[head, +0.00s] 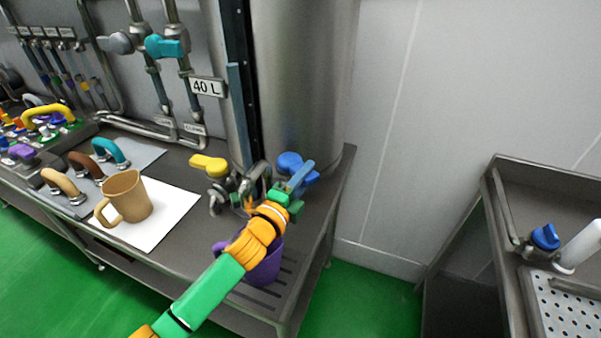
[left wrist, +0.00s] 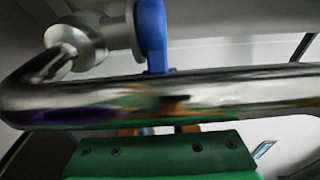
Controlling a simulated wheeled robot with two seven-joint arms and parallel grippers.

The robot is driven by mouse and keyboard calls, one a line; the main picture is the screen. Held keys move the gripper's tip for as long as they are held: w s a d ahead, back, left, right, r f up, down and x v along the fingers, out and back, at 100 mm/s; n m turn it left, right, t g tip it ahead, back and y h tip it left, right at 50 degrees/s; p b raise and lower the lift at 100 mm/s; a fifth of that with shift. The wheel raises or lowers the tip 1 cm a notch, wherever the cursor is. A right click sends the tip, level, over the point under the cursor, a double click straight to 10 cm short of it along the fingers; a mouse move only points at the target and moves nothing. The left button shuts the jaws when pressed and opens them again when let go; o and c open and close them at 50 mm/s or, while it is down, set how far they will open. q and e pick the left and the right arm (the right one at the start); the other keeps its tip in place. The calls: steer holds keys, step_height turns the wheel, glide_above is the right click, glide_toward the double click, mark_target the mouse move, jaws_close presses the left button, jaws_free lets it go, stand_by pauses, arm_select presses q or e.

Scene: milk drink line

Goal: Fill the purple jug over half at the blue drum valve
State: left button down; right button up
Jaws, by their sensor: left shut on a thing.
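The purple jug (head: 265,272) stands on the slotted drain part of the bench, below the drum's taps. My left arm crosses in front and hides much of it, so I cannot see its inside or any liquid level. The blue valve handle (head: 289,161) is at the foot of the large steel drum (head: 305,75). My left gripper (head: 297,180) is at this handle and shut on it. The left wrist view shows the blue handle (left wrist: 152,35) upright behind a shiny pipe, which hides most of the fingers. My right gripper is not in view.
A yellow valve handle (head: 209,165) is just left of the blue one. A tan jug (head: 127,196) stands on a white mat (head: 170,212). Several coloured handles line the bench at left. A steel stand with a blue-topped tap (head: 545,237) is at right.

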arm_select(q)
steer(key=shift+r, duration=0.1)
stand_by(0.3)
steer(key=c, duration=0.9)
jaws_free()
steer(key=shift+o, duration=0.9)
